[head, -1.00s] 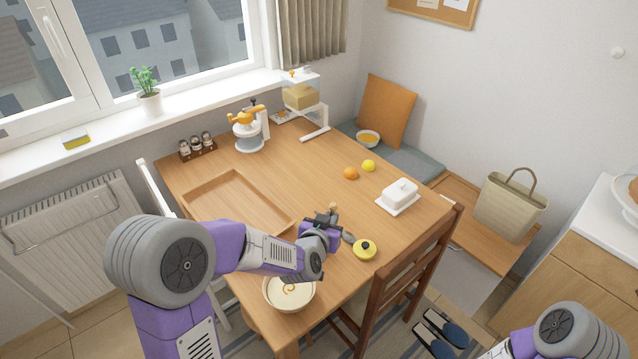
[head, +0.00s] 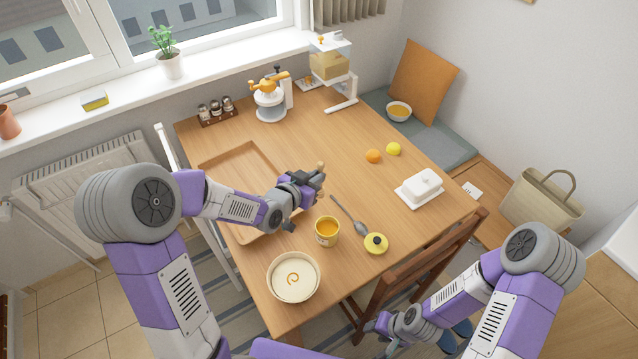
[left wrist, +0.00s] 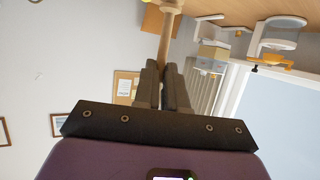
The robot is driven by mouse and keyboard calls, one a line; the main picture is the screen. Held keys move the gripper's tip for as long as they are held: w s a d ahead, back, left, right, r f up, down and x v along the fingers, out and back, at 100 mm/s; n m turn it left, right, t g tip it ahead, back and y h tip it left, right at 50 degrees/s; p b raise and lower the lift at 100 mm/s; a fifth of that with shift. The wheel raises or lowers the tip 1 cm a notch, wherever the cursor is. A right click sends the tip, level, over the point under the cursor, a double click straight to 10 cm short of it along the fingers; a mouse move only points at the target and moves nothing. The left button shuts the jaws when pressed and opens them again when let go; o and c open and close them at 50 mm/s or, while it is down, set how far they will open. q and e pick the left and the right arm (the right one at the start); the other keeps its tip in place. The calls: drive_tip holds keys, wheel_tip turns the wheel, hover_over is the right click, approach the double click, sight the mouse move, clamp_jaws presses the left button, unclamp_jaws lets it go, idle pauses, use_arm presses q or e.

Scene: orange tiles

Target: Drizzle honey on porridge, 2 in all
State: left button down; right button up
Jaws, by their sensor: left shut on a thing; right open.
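A white bowl of porridge (head: 293,279) with a honey curl on top stands at the table's near edge. An open honey pot (head: 327,231) stands behind and right of it; its yellow lid (head: 376,244) lies to the right. My left gripper (head: 316,180) is shut on a wooden honey dipper (head: 321,167), above the table behind the pot. The dipper's stick also shows between the fingers in the left wrist view (left wrist: 167,40); its far end is out of frame. My right gripper (head: 378,324) is open and empty, low by the chair. Another bowl (head: 399,111) with orange-yellow contents sits on the bench.
A wooden tray (head: 212,160) lies on the table's left. A spoon (head: 350,217) lies beside the pot. An orange (head: 373,156), a lemon (head: 393,149) and a butter dish (head: 420,188) are at right. A chair (head: 425,270) stands at the near right edge.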

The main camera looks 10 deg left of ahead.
use_arm(q)
drive_tip(key=s+d+r+m+g+h+p, duration=0.1)
drive_tip(key=s+d+m+g+h+p, duration=0.2)
drive_tip(key=s+m+h+p, duration=0.2)
wheel_tip(320, 180, down, 11)
drive_tip(key=b, duration=1)
wheel_tip(320, 180, up, 10)
drive_tip(key=p, duration=0.9)
drive_tip(key=shift+s+a, duration=0.15)
drive_tip(key=shift+s, duration=0.05)
drive_tip(key=shift+r, duration=0.1)
